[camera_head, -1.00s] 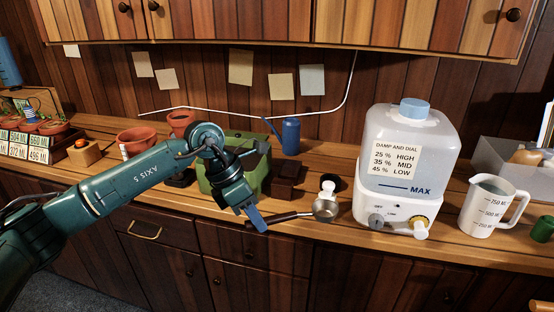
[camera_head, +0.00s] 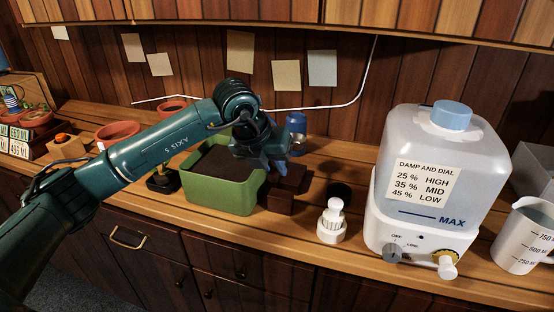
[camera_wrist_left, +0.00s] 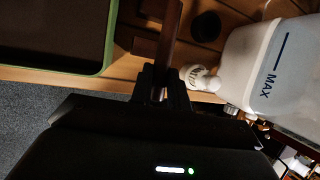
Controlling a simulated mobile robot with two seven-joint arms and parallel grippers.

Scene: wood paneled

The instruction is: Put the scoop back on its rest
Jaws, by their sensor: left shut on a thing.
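My left gripper (camera_head: 280,163) is above the dark brown block (camera_head: 285,190), at the right side of the green planter. In the left wrist view the gripper (camera_wrist_left: 160,92) is shut on a dark brown stick, which looks like the handle of the scoop (camera_wrist_left: 171,40). The handle runs up and away from the fingers, beside the dark block (camera_wrist_left: 146,45). The scoop's metal bowl does not show in either view. The dark block looks like the rest; I cannot tell whether the scoop touches it. My right gripper is not in view.
The green planter (camera_head: 235,199) with dark soil stands left of the block. A small white bottle (camera_head: 333,221), a dark round thing (camera_head: 339,191) and the large white humidifier (camera_head: 430,185) stand right. A blue can (camera_head: 296,122) is behind my gripper.

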